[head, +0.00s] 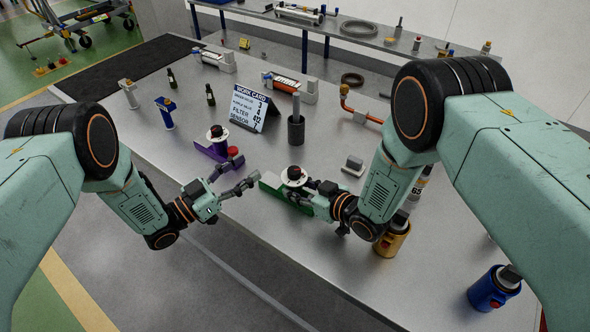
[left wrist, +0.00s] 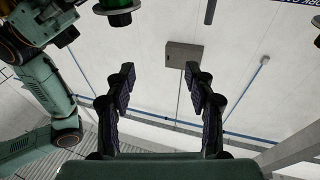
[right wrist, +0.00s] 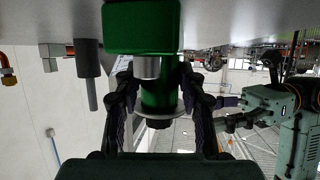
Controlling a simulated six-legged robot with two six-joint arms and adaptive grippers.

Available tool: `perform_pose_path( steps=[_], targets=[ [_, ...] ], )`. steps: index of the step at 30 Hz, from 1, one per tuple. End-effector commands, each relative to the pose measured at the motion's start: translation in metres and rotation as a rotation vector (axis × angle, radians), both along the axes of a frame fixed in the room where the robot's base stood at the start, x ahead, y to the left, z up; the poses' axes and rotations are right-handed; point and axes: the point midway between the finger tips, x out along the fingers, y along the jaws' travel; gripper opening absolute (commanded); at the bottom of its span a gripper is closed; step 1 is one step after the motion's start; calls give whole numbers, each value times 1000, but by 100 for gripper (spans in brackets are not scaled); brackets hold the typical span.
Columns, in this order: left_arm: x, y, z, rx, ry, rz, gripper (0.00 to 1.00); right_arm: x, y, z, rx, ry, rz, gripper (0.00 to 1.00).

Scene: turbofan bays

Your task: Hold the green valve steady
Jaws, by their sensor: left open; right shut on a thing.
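The green valve (head: 271,182) stands on the bench with a white disc and a black knob on top. My right gripper (head: 305,187) is at it from the right. In the right wrist view, which shows the scene upside down, the fingers (right wrist: 157,88) are shut around the valve's green neck (right wrist: 168,92), between its block and the white disc. My left gripper (head: 243,173) is open and empty to the left of the valve, above the bench. In the left wrist view its fingers (left wrist: 158,78) are apart with nothing between them; part of the valve (left wrist: 118,5) shows at the top edge.
A purple valve (head: 207,150) with a white disc stands just behind my left gripper. A work card (head: 248,104), a dark cylinder holder (head: 296,131) and a grey block (head: 353,165) stand behind. A gold canister (head: 392,238) and a blue one (head: 492,290) are at the right.

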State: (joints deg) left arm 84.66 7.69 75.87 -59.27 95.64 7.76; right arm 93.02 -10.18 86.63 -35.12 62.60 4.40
Motion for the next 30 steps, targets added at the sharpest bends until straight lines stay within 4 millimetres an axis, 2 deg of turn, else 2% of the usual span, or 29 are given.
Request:
perform_pose_path(
  steps=[4,9,13,17,30],
  targets=[
    [-3,3,-6,69,3,-144,54,-1,-1,-2,-2,5,-1,0],
    [-14,-6,-16,132,34,-273,54,-1,-1,-2,-2,5,-1,0],
    [-20,-10,-22,150,70,-314,54,-1,-1,-2,-2,5,-1,0],
    [-17,-18,-23,145,84,-314,54,-1,-1,-2,-2,5,-1,0],
    [9,-92,-22,144,82,-314,54,-1,-1,-2,-2,5,-1,0]
  ],
)
